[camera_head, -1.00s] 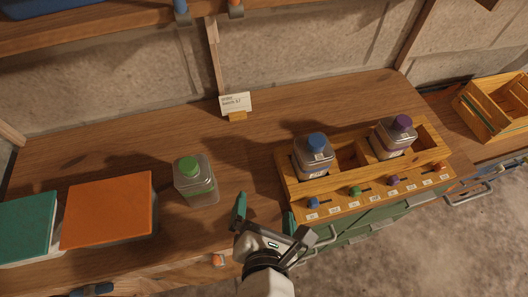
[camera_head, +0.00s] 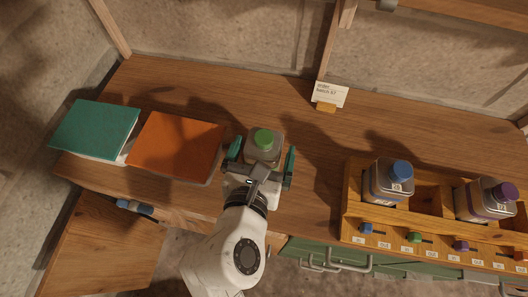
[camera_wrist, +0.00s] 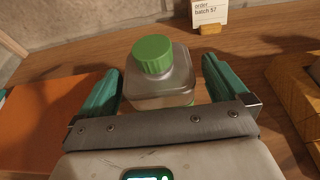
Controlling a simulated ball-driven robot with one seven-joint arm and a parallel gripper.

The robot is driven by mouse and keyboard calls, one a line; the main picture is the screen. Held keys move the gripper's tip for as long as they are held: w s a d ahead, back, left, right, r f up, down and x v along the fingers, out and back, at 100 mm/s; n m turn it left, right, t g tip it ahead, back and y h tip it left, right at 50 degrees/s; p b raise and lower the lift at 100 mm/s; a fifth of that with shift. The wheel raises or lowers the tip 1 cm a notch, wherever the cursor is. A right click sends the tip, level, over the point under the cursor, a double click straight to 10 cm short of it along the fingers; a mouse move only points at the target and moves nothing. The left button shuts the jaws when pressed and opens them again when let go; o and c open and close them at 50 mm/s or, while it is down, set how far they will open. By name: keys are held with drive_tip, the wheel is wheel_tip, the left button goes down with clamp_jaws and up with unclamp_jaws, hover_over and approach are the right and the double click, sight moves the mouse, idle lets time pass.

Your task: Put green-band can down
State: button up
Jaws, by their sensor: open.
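The green-capped can (camera_head: 264,143) stands upright on the wooden bench, right of the orange book. It is a grey squarish can; its lower part is hidden behind my gripper in the head view, and its band is not clear. My gripper (camera_head: 261,163) is open, with one teal finger on each side of the can. In the wrist view the can (camera_wrist: 158,75) sits between the spread fingers, with a visible gap on the right side.
An orange book (camera_head: 177,146) and a teal book (camera_head: 96,130) lie to the left. A wooden rack (camera_head: 432,190) to the right holds a blue-capped can (camera_head: 388,182) and a purple-capped can (camera_head: 485,200). An order card (camera_head: 329,95) stands behind. Bench between can and rack is clear.

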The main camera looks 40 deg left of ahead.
drive_tip(key=shift+x, duration=1.85)
drive_tip(key=shift+a, duration=0.1)
drive_tip(key=shift+c, duration=0.5)
drive_tip(key=c, duration=1.3)
drive_tip(key=shift+r, duration=0.2)
drive_tip(key=shift+c, duration=0.9)
